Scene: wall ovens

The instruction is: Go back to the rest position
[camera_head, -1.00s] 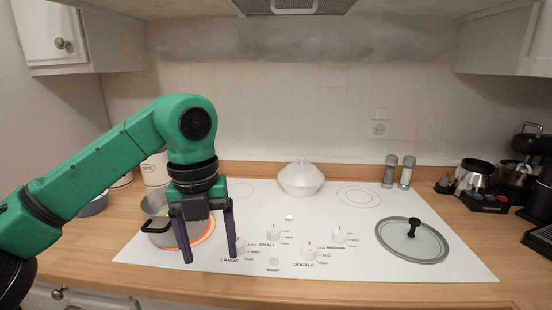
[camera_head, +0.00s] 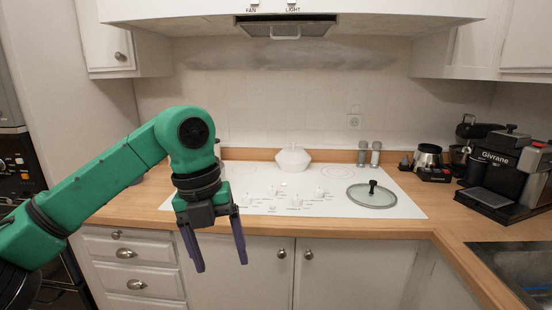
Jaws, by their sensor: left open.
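My left gripper (camera_head: 219,258) is open and empty, with its two dark purple fingers pointing down. It is in front of the counter's front edge, before the cabinet doors. The green left arm reaches in from the left. The white cooktop (camera_head: 332,193) lies beyond it, and the arm and gripper hide its left part. My right gripper is not in view.
A white lidded dish (camera_head: 293,160) stands at the cooktop's back. A glass lid (camera_head: 371,196) lies on its right side. A coffee machine (camera_head: 507,178) stands on the right counter near a sink (camera_head: 522,268). Cabinet doors (camera_head: 325,272) and drawers (camera_head: 130,268) are below.

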